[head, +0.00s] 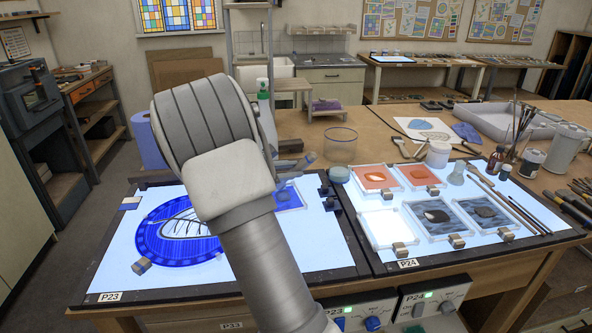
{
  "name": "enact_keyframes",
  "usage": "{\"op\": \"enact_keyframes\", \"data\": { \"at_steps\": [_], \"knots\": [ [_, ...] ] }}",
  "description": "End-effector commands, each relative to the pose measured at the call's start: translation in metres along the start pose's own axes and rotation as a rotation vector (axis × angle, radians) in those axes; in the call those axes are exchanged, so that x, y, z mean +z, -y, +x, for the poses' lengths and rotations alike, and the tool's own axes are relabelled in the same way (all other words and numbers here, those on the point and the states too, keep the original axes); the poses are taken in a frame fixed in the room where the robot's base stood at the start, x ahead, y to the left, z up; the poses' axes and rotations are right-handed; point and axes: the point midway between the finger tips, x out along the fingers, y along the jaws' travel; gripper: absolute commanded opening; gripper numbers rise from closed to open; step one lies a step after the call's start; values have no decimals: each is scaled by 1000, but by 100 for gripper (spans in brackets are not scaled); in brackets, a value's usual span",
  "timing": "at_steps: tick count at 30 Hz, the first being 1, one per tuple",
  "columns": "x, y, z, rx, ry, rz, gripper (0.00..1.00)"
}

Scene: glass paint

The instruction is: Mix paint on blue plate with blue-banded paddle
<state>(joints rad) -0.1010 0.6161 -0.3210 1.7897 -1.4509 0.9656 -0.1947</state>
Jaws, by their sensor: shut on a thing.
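The blue plate (291,200) lies on the left lit panel, right of my wrist. It is a square pane with blue paint, and my arm covers its left part. My gripper (287,160) is mostly hidden behind my wrist. Grey parts of it show above the plate, shut on a small grey and blue piece (308,157), which looks like the blue-banded paddle. Its lower end is hidden, so I cannot tell whether it touches the paint.
A round blue-rimmed glass piece (150,242) lies left of my arm. Orange plates (376,178), a white plate (384,228) and grey-painted plates (432,217) lie on the right panel (480,247).

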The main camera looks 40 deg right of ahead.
Motion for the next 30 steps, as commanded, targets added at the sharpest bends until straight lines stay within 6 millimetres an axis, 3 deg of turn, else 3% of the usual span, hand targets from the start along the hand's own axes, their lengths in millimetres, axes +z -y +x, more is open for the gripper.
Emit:
{"op": "enact_keyframes", "data": {
  "at_steps": [9,30],
  "knots": [
    [-4,8,-16,0,0,1,0],
    [11,33,-26,-1,1,1,0]
  ]
}}
